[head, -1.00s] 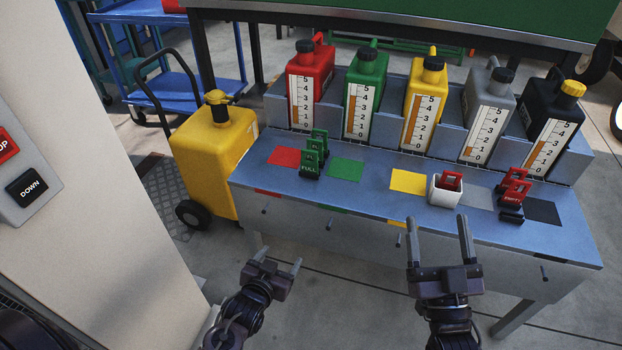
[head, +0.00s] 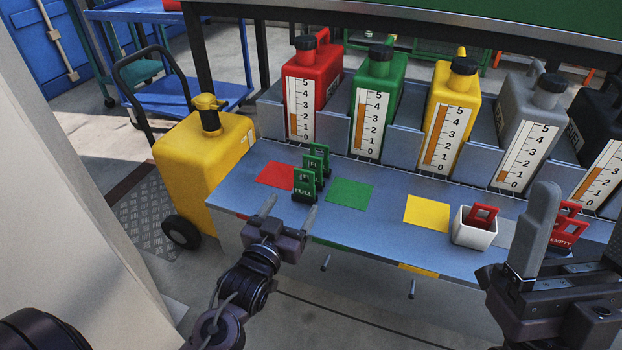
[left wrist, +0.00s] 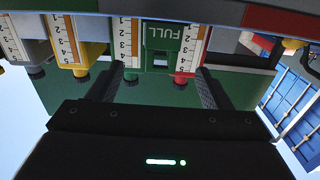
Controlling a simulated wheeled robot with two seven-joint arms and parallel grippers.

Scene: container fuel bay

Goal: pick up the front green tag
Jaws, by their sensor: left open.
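The front green tag (head: 304,185), marked FULL, stands on the near part of the blue-grey bench, with more green tags (head: 320,155) close behind it. My left gripper (head: 289,209) is open and empty at the bench's front edge, just short of the front tag and slightly below and left of it in the head view. In the left wrist view the picture is upside down, and the FULL tag (left wrist: 162,42) shows between the two spread fingers, beyond their tips. My right gripper (head: 580,215) is open at the right, partly cut off by the frame edge.
Red, green and yellow mats lie on the bench (head: 385,180). A white cup (head: 473,232) holds a red tag; another red tag (head: 565,225) stands near my right gripper. Canisters (head: 378,95) line the back. A yellow wheeled tank (head: 205,150) stands left.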

